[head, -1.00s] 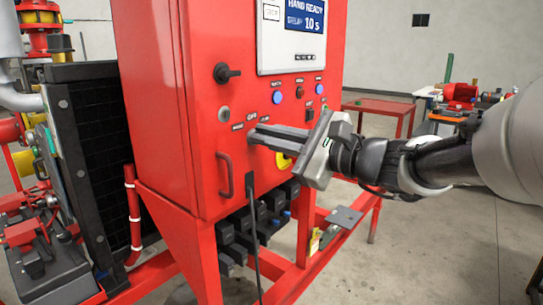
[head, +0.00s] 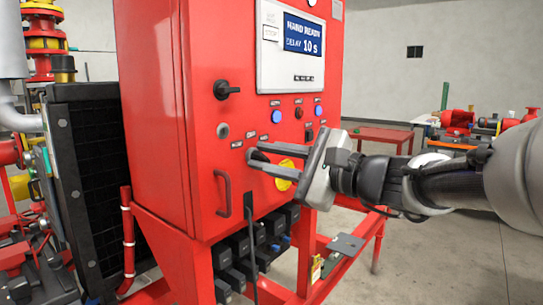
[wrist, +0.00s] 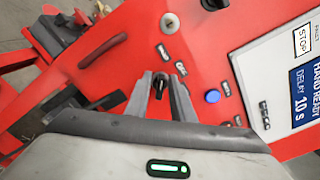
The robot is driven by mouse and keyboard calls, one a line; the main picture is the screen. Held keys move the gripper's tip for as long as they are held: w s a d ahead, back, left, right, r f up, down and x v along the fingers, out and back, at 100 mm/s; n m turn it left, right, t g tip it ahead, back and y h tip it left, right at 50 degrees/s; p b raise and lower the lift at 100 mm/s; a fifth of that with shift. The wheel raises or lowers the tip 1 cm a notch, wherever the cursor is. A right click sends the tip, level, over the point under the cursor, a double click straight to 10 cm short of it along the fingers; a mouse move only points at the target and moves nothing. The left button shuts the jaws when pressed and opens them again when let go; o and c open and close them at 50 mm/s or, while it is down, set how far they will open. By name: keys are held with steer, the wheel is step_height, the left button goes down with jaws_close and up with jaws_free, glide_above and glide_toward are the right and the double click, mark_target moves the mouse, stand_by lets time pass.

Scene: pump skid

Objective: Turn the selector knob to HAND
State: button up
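The selector knob (wrist: 160,85) is a small black knob on the red cabinet front (head: 212,165), with small label plates (wrist: 181,69) beside it. The label text is too small to read surely. My gripper (wrist: 160,88) is open, its two fingers on either side of the knob with gaps showing. In the head view my gripper (head: 253,160) reaches in from the right with its fingertips at the panel, and the fingers largely hide the knob. The screen (head: 303,40) reads HAND READY, DELAY 10 s.
A black rotary handle (head: 227,90), blue buttons (head: 277,116) and a red button (head: 299,112) sit above the fingers. A yellow round part (head: 288,172) is close behind them. A red door handle (head: 223,191) is at lower left, and a dark cable (head: 250,230) hangs below.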

steer(key=shift+o, duration=0.3)
steer(key=shift+s+r, duration=0.1)
steer(key=shift+r, duration=0.1)
steer(key=shift+s+d, duration=0.15)
steer(key=shift+d, duration=0.05)
steer(key=p+v, duration=0.2)
steer(key=v, duration=1.5)
steer(key=shift+f, duration=0.2)
